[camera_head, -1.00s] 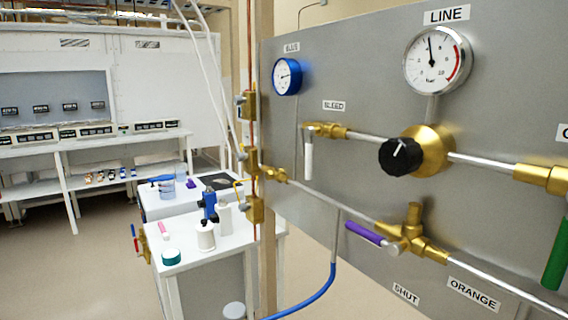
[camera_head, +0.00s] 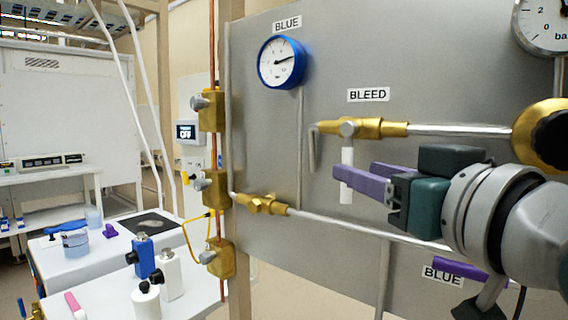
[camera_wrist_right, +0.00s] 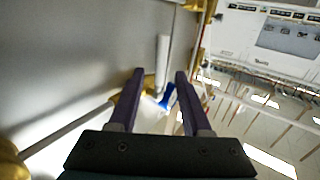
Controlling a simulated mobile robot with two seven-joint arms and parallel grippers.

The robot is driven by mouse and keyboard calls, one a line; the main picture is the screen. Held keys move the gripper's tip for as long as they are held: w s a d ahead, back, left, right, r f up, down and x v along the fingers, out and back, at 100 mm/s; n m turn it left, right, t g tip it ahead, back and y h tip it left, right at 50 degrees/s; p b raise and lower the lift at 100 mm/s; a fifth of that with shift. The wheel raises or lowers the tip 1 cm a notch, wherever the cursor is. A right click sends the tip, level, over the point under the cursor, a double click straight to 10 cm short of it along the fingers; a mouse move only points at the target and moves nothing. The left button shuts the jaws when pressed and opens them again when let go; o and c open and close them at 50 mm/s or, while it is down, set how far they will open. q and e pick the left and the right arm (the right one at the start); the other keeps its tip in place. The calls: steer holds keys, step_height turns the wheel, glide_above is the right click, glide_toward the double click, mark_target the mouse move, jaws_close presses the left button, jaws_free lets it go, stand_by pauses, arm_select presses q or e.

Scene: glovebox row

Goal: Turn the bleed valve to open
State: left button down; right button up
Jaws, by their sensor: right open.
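The bleed valve (camera_head: 347,130) is a brass fitting under the BLEED label (camera_head: 368,95) on the grey panel. Its white lever handle (camera_head: 347,192) hangs straight down, across the line of the pipe. My right gripper (camera_head: 356,171) comes in from the right with its purple fingers at the handle's mid-height. It is open, and one finger overlaps the handle in the head view. In the right wrist view the white handle (camera_wrist_right: 163,52) shows between the two parted fingertips (camera_wrist_right: 159,73); contact cannot be told. My left gripper is not in view.
A blue-rimmed gauge (camera_head: 282,62) sits up and left of the valve. A black knob regulator (camera_head: 552,138) is at the right. A lower pipe (camera_head: 350,227) runs beneath my gripper, with a purple handle (camera_head: 460,268) near it. Bottles stand on a white table (camera_head: 105,285) at lower left.

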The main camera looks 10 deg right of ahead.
steer(key=shift+w+a, duration=0.15)
steer(key=shift+w, duration=1)
steer(key=shift+w+a, duration=0.1)
steer(key=shift+w, duration=1.05)
jaws_close()
